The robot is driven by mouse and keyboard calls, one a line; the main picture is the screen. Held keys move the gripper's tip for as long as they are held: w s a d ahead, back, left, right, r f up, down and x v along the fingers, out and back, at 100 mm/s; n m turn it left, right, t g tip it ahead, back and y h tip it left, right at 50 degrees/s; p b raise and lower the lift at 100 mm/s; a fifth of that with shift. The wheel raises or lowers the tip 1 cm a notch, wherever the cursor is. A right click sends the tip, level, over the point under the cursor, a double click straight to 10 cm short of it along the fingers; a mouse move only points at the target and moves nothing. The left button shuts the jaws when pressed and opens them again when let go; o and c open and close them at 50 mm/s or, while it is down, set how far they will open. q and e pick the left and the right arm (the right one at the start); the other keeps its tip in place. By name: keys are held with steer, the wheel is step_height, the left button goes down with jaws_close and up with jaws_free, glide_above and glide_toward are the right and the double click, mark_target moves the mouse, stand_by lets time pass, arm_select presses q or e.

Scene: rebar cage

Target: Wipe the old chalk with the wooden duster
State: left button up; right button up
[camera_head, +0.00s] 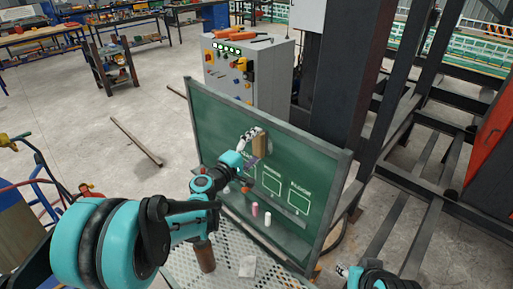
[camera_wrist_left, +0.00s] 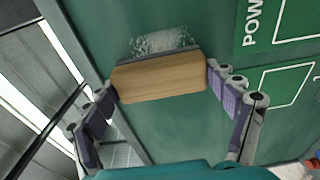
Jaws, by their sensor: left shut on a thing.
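My left gripper (camera_head: 252,138) is shut on the wooden duster (camera_head: 260,145), up against the face of the green chalkboard (camera_head: 216,115). In the left wrist view the duster (camera_wrist_left: 160,78) lies crosswise between the two fingers, its dark felt edge toward the board. A whitish smear of old chalk (camera_wrist_left: 160,40) shows on the board just beyond the duster's edge. In the head view the arm and duster hide the smear. My right gripper (camera_head: 343,270) shows only in part at the bottom right; its fingers are too small to read.
White boxes with lettering (camera_head: 298,202) are drawn on the board's right part. A pink piece (camera_head: 254,210) and a white piece (camera_head: 267,219) stand near its lower edge. A perforated metal table (camera_head: 226,262) lies in front. A grey control cabinet (camera_head: 270,75) stands behind.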

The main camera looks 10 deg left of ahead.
mark_target(278, 149)
arm_select(q)
steer(key=shift+s+d, duration=0.3)
steer(key=shift+d, duration=0.25)
steer(key=shift+s+d, duration=0.55)
steer(key=shift+d, duration=0.25)
steer(key=shift+s+d, duration=0.6)
steer(key=shift+d, duration=0.25)
steer(key=shift+s+d, duration=0.55)
steer(key=shift+d, duration=0.25)
steer(key=shift+s+d+b, duration=0.2)
steer(key=shift+s+d, duration=0.2)
steer(key=shift+d, duration=0.3)
steer(key=shift+s+d+b, duration=0.15)
steer(key=shift+s+d, duration=0.25)
steer(key=shift+d, duration=0.25)
steer(key=shift+s+f, duration=0.1)
steer(key=shift+w+a+b, duration=0.2)
steer(key=shift+w+a, duration=0.35)
steer(key=shift+a, duration=0.2)
steer(key=shift+w+a+b, duration=0.15)
steer(key=shift+w+a, duration=0.4)
steer(key=shift+a, duration=0.2)
